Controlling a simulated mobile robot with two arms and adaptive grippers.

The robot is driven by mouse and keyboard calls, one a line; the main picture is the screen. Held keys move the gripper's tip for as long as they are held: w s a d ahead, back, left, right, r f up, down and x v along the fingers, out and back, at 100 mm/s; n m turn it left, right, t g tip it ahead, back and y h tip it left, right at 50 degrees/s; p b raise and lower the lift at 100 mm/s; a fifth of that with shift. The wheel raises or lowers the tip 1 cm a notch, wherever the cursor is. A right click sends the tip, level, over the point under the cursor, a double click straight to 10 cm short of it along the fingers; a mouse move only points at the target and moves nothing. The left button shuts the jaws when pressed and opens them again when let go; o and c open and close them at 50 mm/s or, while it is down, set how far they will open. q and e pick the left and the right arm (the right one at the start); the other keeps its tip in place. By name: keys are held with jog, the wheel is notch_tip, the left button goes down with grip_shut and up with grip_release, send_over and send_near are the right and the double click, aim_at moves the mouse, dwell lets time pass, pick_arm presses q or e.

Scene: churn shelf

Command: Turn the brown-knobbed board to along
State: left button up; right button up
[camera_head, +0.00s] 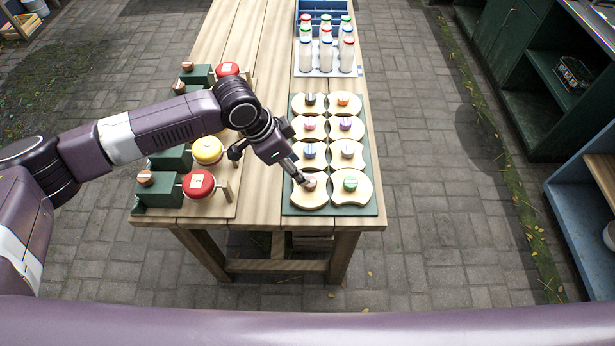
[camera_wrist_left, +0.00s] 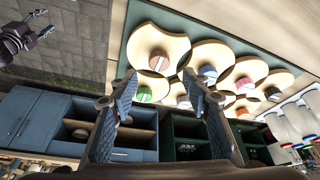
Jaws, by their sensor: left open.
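The brown-knobbed board (camera_head: 309,198) is a pale wooden board with notched edges at the front left of the green panel (camera_head: 374,206). Its brown knob (camera_wrist_left: 159,61) carries a pale stripe and shows in the wrist view just beyond my left fingertips. My left gripper (camera_head: 300,181) reaches down from the left, at the knob in the head view. In the wrist view my left gripper (camera_wrist_left: 160,78) is open, with its fingers apart and nothing held. Whether a finger touches the knob is unclear. My right gripper (camera_wrist_left: 42,23) shows small at the top left of the wrist view, fingers apart.
Several similar boards with coloured knobs sit close by, including the green-knobbed board (camera_head: 351,197) on the right. Red (camera_head: 199,184) and yellow (camera_head: 207,150) wheels on green blocks stand left, under my arm. White bottles (camera_head: 326,52) stand at the far end.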

aim_at(310, 187)
pick_arm(q)
jog(key=p+x, duration=0.2)
jog(key=x, duration=0.5)
jog(key=shift+d+f, duration=0.15)
jog(key=shift+f, duration=0.05)
jog(key=shift+c, duration=0.4)
jog(key=c, duration=1.1)
